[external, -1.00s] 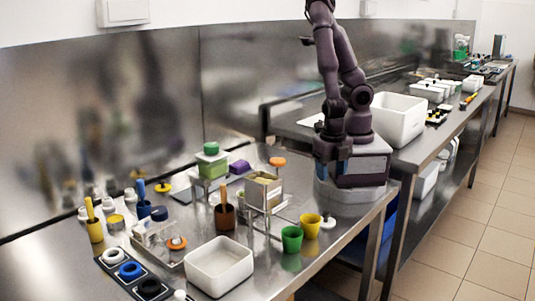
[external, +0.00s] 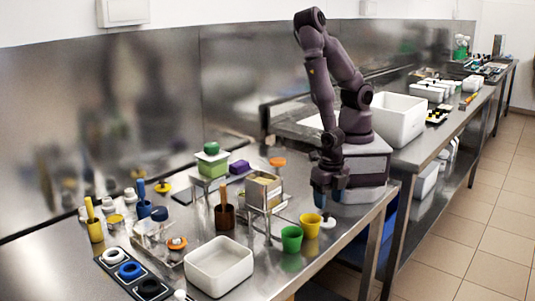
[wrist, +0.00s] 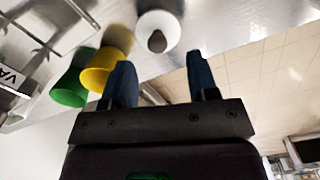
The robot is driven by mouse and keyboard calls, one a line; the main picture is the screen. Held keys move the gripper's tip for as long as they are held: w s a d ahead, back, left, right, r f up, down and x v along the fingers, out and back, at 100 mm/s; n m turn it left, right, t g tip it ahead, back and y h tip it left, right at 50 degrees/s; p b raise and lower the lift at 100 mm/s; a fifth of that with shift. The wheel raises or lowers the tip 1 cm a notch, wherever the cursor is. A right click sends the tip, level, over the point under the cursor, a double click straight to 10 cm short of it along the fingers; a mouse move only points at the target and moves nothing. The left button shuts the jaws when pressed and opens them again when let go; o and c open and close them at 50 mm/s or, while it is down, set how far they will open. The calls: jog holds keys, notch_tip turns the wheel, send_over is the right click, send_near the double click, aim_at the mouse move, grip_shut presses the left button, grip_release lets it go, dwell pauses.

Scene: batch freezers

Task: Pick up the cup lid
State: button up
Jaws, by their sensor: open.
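A round white lid with a dark knob (wrist: 158,32) lies on the steel table, just beyond my fingertips in the wrist view. In the external view the white lid (external: 328,223) shows just right of the yellow cup. My gripper (wrist: 162,78) is open and empty, with its two blue fingers apart. In the external view my gripper (external: 320,202) hangs low above the table behind the yellow cup, near the lid. The knob is not between the fingers in the wrist view.
The yellow cup (external: 310,226) and green cup (external: 291,239) stand close to the left of the lid. A metal rack (external: 263,191), a brown cup (external: 225,217) and a white bin (external: 219,267) stand farther left. The table's right edge is close.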

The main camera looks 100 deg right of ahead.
aim_at(326, 213)
jog(key=shift+w+d+f, duration=0.1)
jog(key=shift+w+f, duration=0.05)
jog(key=shift+f, duration=1.1)
jog(key=shift+w+f, duration=0.1)
jog(key=shift+f, duration=1.1)
jog(key=c, duration=1)
jog(key=shift+r, duration=0.2)
